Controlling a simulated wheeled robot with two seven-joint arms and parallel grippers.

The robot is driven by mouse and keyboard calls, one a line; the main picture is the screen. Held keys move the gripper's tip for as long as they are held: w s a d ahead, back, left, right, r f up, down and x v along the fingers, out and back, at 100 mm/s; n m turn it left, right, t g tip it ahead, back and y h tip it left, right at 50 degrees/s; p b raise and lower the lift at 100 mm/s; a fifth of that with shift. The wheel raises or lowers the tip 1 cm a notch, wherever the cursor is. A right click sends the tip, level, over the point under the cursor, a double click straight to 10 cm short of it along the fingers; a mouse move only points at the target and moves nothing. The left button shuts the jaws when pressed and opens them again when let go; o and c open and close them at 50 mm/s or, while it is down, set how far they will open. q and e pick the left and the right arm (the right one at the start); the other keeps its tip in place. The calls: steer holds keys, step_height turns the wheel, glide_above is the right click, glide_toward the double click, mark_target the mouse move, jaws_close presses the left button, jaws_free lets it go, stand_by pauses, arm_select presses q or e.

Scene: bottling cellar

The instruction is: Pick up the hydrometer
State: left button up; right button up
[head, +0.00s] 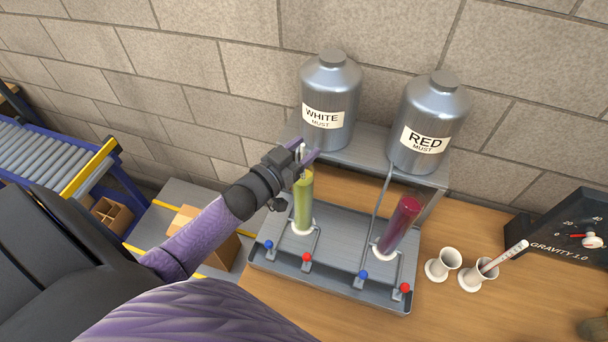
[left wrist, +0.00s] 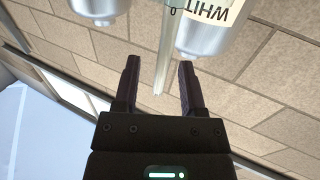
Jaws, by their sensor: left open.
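A slim, pale, clear stem, which looks like the hydrometer (head: 302,150), shows at the top of the cylinder of yellow-green liquid (head: 304,200). In the left wrist view the stem (left wrist: 165,50) runs between the two fingers, with a gap on each side. My left gripper (head: 306,151) is open around it, just above the cylinder. The stem's lower part is hidden. A similar white stick with red marks (head: 505,257) leans in the right-hand white cup (head: 477,277). My right gripper is not in view.
A cylinder of red liquid (head: 400,226) stands on the metal tray (head: 340,264) to the right. The WHITE MUST tank (head: 330,85) and RED MUST tank (head: 428,110) stand close behind. An empty white cup (head: 443,264) and a gravity gauge (head: 565,235) are farther right.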

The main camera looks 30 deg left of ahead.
arm_select(q)
steer(key=shift+w, duration=0.1)
jaws_close()
stand_by(0.3)
steer(key=shift+r, duration=0.2)
step_height(320, 180, up, 28)
steer(key=p, duration=0.5)
steer(key=shift+f, duration=0.15)
stand_by(0.3)
